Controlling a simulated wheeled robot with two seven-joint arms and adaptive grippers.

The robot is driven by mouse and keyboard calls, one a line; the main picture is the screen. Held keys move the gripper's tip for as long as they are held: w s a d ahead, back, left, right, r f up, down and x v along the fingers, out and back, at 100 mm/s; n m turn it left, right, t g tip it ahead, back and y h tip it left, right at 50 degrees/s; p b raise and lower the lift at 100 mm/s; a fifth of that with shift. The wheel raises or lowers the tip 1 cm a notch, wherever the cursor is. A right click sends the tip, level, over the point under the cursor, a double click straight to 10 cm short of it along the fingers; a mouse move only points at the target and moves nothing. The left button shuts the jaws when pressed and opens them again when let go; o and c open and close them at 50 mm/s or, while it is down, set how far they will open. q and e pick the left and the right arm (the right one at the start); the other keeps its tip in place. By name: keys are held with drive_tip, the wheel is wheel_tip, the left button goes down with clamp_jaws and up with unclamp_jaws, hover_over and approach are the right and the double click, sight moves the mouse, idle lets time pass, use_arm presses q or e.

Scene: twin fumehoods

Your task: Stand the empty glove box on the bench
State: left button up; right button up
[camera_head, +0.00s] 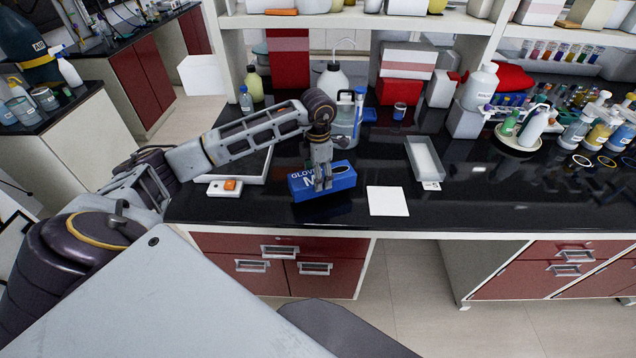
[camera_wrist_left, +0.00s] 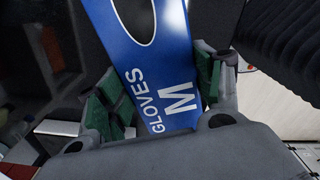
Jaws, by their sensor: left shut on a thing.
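The blue glove box (camera_head: 343,180), marked GLOVES and M, is at the front of the black bench (camera_head: 465,200). Its long side is roughly level, and a dark oval opening shows on it. My left gripper (camera_head: 323,184) reaches down from above and is shut on the box. In the left wrist view the glove box (camera_wrist_left: 150,55) lies between the green finger pads of my left gripper (camera_wrist_left: 160,105). Whether the box touches the bench or hangs just above it I cannot tell. My right gripper is not in view.
A white square sheet (camera_head: 388,201) lies right of the box, with a grey tray (camera_head: 425,158) behind it. A small white device with an orange part (camera_head: 226,187) lies to the left. Bottles (camera_head: 333,82) and a red-and-white box stand behind. The bench's right front is clear.

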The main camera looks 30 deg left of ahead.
use_arm(q)
drive_tip(key=shift+f+p, duration=0.3)
drive_tip(key=shift+f, duration=1.55)
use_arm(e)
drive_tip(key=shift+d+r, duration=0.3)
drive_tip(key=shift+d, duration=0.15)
use_arm(q)
drive_tip(key=shift+f, duration=0.15)
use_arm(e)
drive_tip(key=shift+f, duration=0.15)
use_arm(q)
drive_tip(key=o, duration=1)
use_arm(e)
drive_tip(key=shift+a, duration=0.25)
